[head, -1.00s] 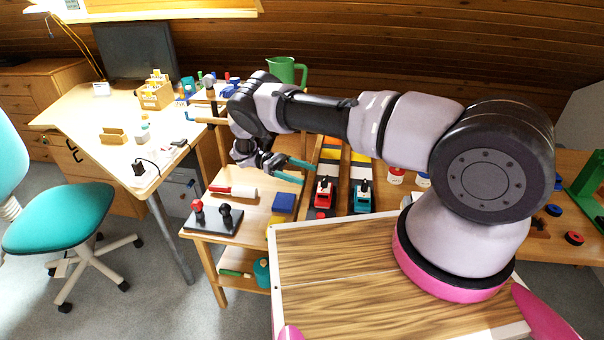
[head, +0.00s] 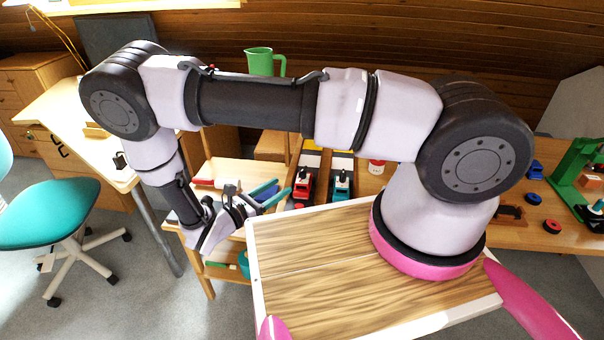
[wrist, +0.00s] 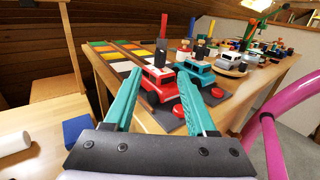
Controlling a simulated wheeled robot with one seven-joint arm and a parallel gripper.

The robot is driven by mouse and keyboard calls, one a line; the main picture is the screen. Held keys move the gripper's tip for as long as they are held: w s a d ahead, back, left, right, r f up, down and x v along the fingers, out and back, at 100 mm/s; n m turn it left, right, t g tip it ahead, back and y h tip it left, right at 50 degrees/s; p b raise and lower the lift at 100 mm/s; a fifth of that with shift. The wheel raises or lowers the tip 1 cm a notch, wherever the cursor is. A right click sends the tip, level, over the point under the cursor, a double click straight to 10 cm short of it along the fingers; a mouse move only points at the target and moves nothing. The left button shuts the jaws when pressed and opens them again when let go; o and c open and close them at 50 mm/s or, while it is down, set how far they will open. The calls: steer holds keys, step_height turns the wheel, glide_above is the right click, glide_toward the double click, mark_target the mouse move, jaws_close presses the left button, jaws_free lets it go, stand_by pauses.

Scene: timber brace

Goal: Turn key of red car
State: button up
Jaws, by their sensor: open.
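The red car (head: 303,184) stands on a dark base on the wooden table, beside a teal car (head: 341,184). In the wrist view the red car (wrist: 160,84) sits just beyond and between my fingertips, with a black upright piece on top that may be its key. A red round knob (wrist: 178,111) is in front of it. My gripper (head: 273,193) is open and empty, with teal fingers pointing toward the red car from the left. In the wrist view my gripper (wrist: 155,83) frames the red car without visible contact. The teal car also shows there (wrist: 196,72).
A blue block (wrist: 76,130) and a white cylinder (wrist: 14,143) lie on the lower surface at left. Several more toy items line the table to the right. A green jug (head: 262,62) stands behind. My wooden-topped base fills the foreground.

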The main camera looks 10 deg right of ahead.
mark_target(299, 175)
steer(key=shift+s+d+f+y, duration=0.1)
steer(key=shift+s+y, duration=0.1)
steer(key=shift+y, duration=0.1)
steer(key=shift+w+d, duration=0.15)
steer(key=shift+d, duration=0.1)
steer(key=x, duration=1)
steer(key=shift+a, duration=0.1)
jaws_close()
